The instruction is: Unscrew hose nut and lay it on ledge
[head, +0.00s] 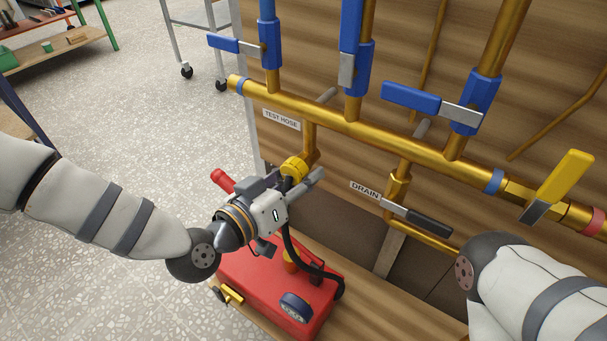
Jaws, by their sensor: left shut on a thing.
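The yellow hose nut (293,167) is at the lower end of the brass pipe stub under the "TEST HOSE" label (281,119). My left gripper (297,180) is shut on it, and its fingers and body hide part of the nut. A black hose (303,262) shows below my gripper and curves down to the red test pump box (255,277). Whether the nut's thread is still engaged cannot be seen. The wooden ledge (368,318) runs below the pipes, under the red box. My right arm is at the lower right, its gripper out of view.
A brass manifold (365,136) crosses the wooden panel, with blue-handled valves above it. A drain valve with a black handle (430,222) is to the right of the nut. The red box has a gauge (296,307) and fills part of the ledge; bare wood shows to its right.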

